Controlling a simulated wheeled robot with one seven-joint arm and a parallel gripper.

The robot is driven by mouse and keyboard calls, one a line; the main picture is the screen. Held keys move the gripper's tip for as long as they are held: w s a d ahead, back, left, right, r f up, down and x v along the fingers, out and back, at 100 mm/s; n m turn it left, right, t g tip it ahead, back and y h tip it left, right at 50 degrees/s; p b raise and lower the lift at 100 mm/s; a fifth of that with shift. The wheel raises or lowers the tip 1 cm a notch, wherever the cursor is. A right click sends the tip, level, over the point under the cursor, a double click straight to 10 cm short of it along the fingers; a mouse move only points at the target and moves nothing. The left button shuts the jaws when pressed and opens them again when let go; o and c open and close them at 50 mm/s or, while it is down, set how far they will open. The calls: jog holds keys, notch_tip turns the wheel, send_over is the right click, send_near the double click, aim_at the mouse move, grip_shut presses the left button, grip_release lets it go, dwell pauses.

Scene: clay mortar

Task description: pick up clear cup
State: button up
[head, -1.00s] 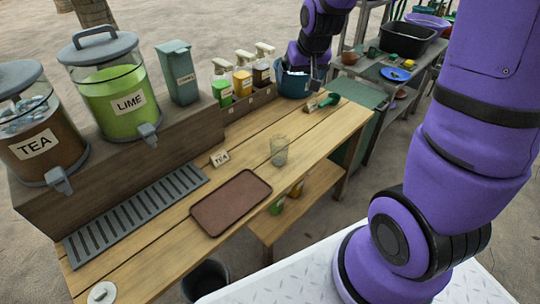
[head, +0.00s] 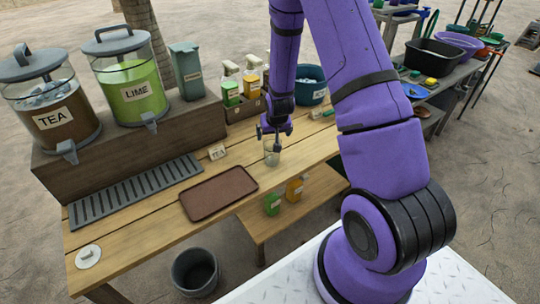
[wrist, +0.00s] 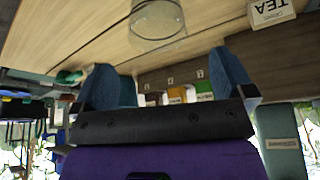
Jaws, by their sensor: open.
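The clear cup (head: 272,156) stands upright on the wooden table, right of the TEA card and behind the brown tray's right end. My gripper (head: 271,138) is right above the cup in the head view, and one finger overlaps the cup's rim there. In the wrist view the clear cup (wrist: 157,26) is at the top middle, beyond the open blue fingers of my gripper (wrist: 164,78). The fingers look apart from the cup and nothing is between them. The exact height gap is hard to tell.
The TEA card (head: 217,152) stands left of the cup. The brown tray (head: 218,193) and grey drip grate (head: 135,190) lie further left. Bottles and a teal tub (head: 312,82) stand behind. Drink dispensers (head: 128,92) sit on the raised shelf. A dark bin (head: 195,272) is below.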

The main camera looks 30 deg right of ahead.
aim_at(272, 144)
jog(key=shift+x, duration=4.7)
jog(key=shift+d, duration=0.1)
jog(key=c, duration=1)
